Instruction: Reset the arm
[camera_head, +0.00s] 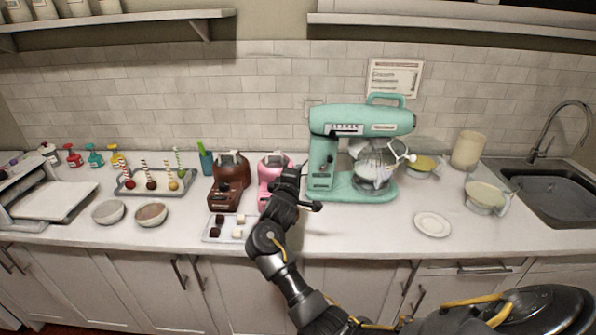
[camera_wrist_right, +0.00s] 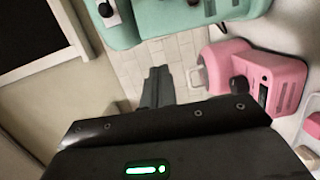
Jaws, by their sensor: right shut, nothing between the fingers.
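My right arm reaches in from the lower right of the head view. Its gripper (camera_head: 291,180) is over the counter, in front of the pink machine (camera_head: 268,172), and hides part of it. In the right wrist view the fingers (camera_wrist_right: 157,86) are together and hold nothing. The pink machine shows to their right there (camera_wrist_right: 262,78), apart from them. The mint-green stand mixer (camera_head: 365,145) stands to the right of the gripper in the head view. My left gripper is not in view.
Left of the gripper are a brown machine (camera_head: 229,185), a tray of brown and white cubes (camera_head: 212,229), a cake-pop tray (camera_head: 130,184) and two bowls. A small plate (camera_head: 432,224), bowls and a sink (camera_head: 552,195) are on the right. The counter front between tray and plate is mostly clear.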

